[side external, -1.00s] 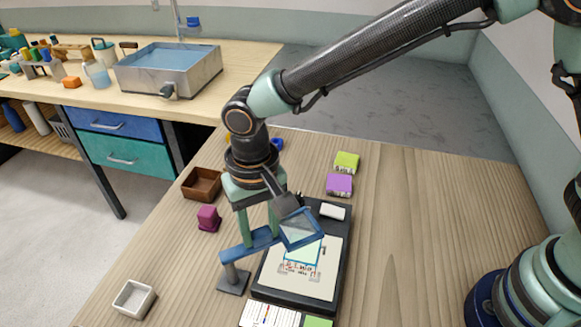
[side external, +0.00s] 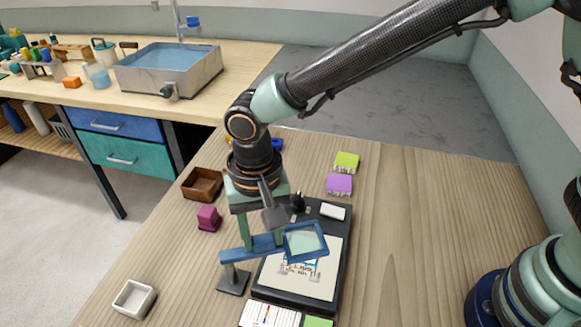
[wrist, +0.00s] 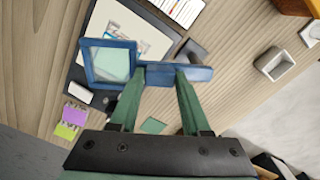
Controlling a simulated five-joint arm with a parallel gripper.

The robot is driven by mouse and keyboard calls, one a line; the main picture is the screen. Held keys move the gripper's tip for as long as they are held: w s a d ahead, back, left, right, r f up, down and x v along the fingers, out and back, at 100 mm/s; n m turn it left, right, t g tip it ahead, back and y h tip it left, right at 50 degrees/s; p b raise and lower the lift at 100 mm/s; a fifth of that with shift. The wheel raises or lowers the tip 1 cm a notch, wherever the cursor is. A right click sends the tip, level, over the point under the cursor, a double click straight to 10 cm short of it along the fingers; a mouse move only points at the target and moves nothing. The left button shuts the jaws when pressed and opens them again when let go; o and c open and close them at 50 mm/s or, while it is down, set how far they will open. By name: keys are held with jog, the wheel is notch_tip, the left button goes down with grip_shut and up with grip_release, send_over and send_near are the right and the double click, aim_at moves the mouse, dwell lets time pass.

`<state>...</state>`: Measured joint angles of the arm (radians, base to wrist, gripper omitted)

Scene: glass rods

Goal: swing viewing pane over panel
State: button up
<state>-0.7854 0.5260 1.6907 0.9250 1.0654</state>
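The viewing pane (side external: 307,240) is a clear square in a blue frame on a blue bar (side external: 240,254). The bar rests on a short post with a dark foot (side external: 233,281). The panel (side external: 326,275) is a dark slab with a pale sheet bearing small coloured marks. In the wrist view the pane (wrist: 108,62) overlaps part of the panel (wrist: 132,27). My gripper (side external: 259,243) is down at the bar, left of the pane. In the wrist view its green fingertips (wrist: 160,72) are apart, both at the bar; exact contact cannot be told.
A brown tray (side external: 201,184) and a magenta block (side external: 208,218) stand left of my gripper. A white tray (side external: 134,299) is at front left. Green (side external: 346,162) and purple (side external: 339,184) blocks lie behind the panel. The table right of the panel is clear.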

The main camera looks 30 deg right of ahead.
aim_at(266, 235)
jog(key=o, duration=0.3)
jog(key=shift+r, duration=0.1)
notch_tip(266, 235, up, 12)
dwell(0.5)
jog(key=w+d+r+n+t+y, duration=0.1)
jog(key=d+r, duration=0.1)
jog(key=d, duration=0.6)
jog(key=w+d+r+t, duration=0.1)
jog(key=d+r, duration=0.2)
jog(key=d, duration=0.5)
jog(key=s+d+f+n+t, duration=0.1)
jog(key=s+d, duration=0.1)
jog(key=d, duration=0.5)
jog(key=s+d+f+n+t+h, duration=0.1)
jog(key=s+d+t, duration=0.1)
jog(key=d, duration=0.6)
jog(key=shift+s+d+t, duration=0.3)
jog(key=shift+s, duration=0.2)
